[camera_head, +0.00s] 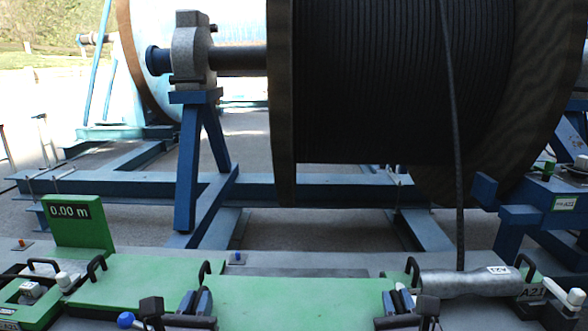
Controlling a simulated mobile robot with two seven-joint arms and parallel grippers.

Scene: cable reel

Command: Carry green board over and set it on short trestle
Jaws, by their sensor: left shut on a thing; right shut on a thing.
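The green board (300,302) lies flat in the lower middle of the head view, in front of me. My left gripper (196,297) is shut at the board's left end, and my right gripper (399,297) is shut at its right end. Black loop handles stand close by both grippers. The exact grip contact is partly hidden by the fingers. A low blue trestle-like stand (519,214) is at the right; I cannot tell whether it is the short trestle.
A large cable reel (380,80) rests on a blue stand (186,165) behind the board. Its cable hangs to a grey cylinder (470,283) at right. A green upright panel reading 0.00 m (75,225) stands at left. Blue floor beams (300,190) cross behind.

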